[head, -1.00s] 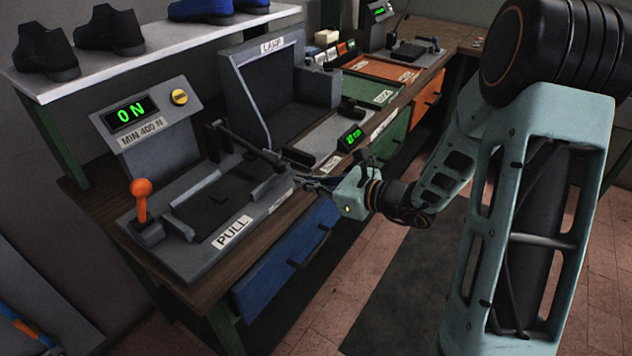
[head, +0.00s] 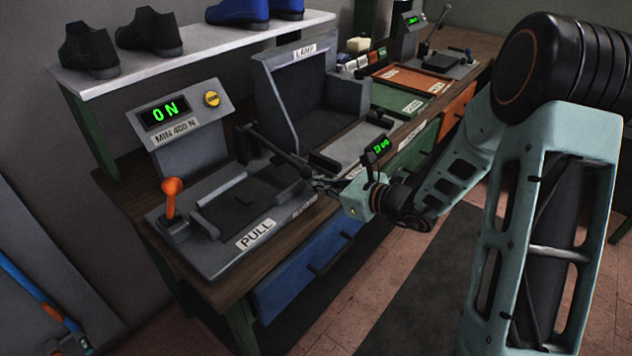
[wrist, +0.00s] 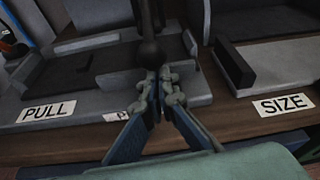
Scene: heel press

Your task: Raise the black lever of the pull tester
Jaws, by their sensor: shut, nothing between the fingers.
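The pull tester (head: 215,245) is a grey machine marked PULL on the bench, with a green display (head: 165,112) reading 0 N. Its black lever (head: 272,147) slopes down from a pivot at the back toward the front right edge, low over the plate. In the wrist view the lever's round black knob (wrist: 151,52) is just beyond my fingertips. My gripper (head: 320,184) is at the lever's front end, fingers together and empty; it also shows in the wrist view (wrist: 158,82). I cannot tell whether the fingertips touch the knob.
An orange-knobbed lever (head: 172,196) stands at the tester's left. A SIZE label (wrist: 283,104) marks the neighbouring station to the right. A shelf (head: 200,42) with shoes is above.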

